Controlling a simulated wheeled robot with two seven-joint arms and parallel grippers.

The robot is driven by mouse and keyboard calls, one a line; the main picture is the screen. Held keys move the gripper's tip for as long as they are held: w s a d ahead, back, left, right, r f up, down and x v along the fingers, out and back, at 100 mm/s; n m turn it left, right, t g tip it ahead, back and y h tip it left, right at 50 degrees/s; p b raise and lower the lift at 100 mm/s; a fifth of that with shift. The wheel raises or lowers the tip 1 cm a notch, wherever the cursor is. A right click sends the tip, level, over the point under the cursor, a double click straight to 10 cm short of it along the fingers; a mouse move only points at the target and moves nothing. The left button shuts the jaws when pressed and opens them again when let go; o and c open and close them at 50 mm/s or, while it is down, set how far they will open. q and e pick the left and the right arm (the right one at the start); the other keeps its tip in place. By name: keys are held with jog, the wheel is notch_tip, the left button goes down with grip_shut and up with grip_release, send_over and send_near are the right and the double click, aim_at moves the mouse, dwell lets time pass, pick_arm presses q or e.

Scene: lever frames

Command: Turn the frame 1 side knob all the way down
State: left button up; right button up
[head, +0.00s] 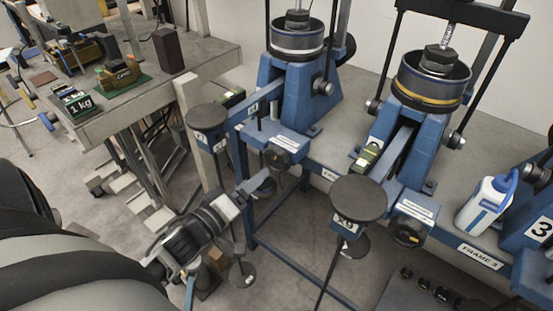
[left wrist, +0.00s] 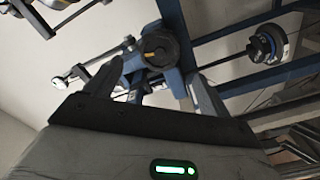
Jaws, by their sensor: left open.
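The leftmost blue lever frame (head: 292,90) stands at the back of the bench and seems to be frame 1; its own label is not readable. A dark round knob (head: 276,158) sits on the blue box at its front, partly hidden. In the left wrist view a black round knob (left wrist: 160,48) with a yellow mark shows ahead of the fingers. My left gripper (head: 256,186) is just below and in front of this box. Its two fingers (left wrist: 150,76) are spread, with nothing visible held between them. They look apart from the knob. My right gripper is not in view.
A second blue frame (head: 404,130) stands to the right, with a hanging black weight disc (head: 358,198) before it. A white bottle (head: 485,204) stands near the FRAME 3 label (head: 480,256). A side table (head: 190,65) is at the left. Black discs hang near my left gripper.

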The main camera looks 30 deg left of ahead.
aim_at(274, 162)
pick_arm(q)
jog(key=w+b, duration=0.1)
jog(key=w, duration=0.2)
jog(key=w+b, duration=0.1)
jog(key=w, duration=0.2)
jog(key=w+b, duration=0.1)
jog(key=w, duration=0.2)
jog(key=shift+w+d, duration=0.3)
jog(key=shift+d, duration=0.05)
jog(key=shift+s, duration=0.1)
jog(key=c, duration=1.3)
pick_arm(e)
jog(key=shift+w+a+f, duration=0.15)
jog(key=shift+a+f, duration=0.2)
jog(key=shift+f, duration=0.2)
